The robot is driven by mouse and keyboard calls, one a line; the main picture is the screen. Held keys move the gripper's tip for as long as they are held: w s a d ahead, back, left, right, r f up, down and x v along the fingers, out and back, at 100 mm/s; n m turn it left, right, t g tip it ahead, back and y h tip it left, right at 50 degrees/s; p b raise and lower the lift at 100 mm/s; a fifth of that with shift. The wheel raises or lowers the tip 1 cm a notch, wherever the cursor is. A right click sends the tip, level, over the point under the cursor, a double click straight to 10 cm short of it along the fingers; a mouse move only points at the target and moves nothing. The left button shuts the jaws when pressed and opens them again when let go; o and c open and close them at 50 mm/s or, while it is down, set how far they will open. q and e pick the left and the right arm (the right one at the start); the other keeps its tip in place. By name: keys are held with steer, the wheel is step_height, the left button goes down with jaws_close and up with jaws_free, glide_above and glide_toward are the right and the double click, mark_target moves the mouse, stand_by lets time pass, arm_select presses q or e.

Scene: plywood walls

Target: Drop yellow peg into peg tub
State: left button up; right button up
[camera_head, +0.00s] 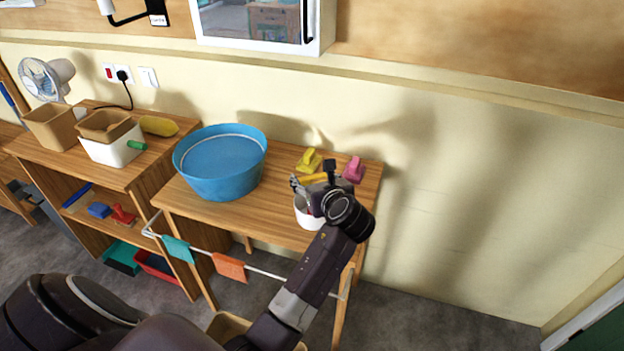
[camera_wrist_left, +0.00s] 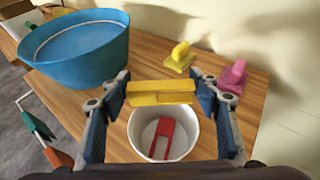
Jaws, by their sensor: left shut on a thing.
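My left gripper (camera_head: 318,181) is shut on the yellow peg (camera_wrist_left: 160,93), which lies crosswise between the fingers in the left wrist view. The peg also shows in the head view (camera_head: 314,179), partly hidden by the gripper. The white peg tub (camera_wrist_left: 136,138) stands on the wooden table, below and close to the held peg, and a red peg (camera_wrist_left: 162,138) lies inside it. In the head view the tub (camera_head: 302,214) is partly hidden behind my gripper and wrist. My right gripper is not in view.
A large blue basin (camera_head: 219,183) stands on the table to the left. A yellow handled block (camera_head: 308,161) and a pink one (camera_head: 354,169) sit behind the tub near the wall. A rail with teal (camera_head: 178,249) and orange (camera_head: 229,268) cloths runs along the table front.

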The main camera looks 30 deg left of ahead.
arm_select(q)
steer(key=o, duration=0.9)
steer(key=shift+c, duration=0.2)
steer(key=v, duration=1.2)
steer(key=shift+f, duration=0.1)
